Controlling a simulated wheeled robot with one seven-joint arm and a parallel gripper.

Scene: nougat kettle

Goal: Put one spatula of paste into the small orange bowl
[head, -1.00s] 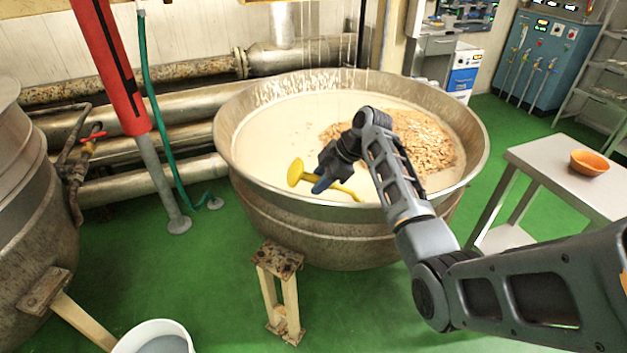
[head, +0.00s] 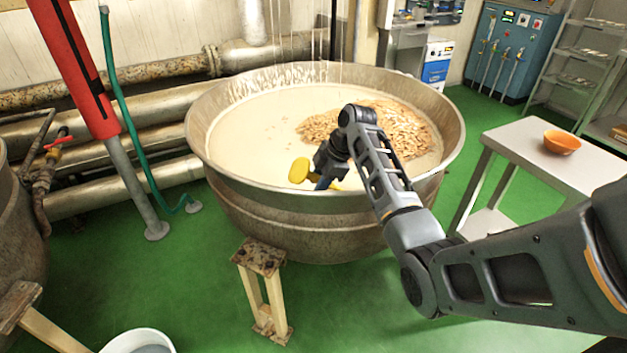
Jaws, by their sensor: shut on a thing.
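A large metal kettle (head: 310,204) holds pale cream paste (head: 255,130), with a heap of brown nut-like pieces (head: 400,130) on its right. My gripper (head: 323,181) is over the kettle's near side, shut on a yellow spatula (head: 299,171). One rounded yellow end shows left of the gripper, and a bit of yellow shows below it. The gripper hides the middle of the spatula. I cannot tell whether paste is on it. The small orange bowl (head: 562,142) stands upright on a metal table (head: 515,138) at the right, well apart from my gripper.
A wooden-legged stand (head: 262,290) is in front of the kettle. A white bucket (head: 140,342) is at the lower left. A red post (head: 72,65) and green hose (head: 122,100) stand left. Green floor is clear between kettle and table.

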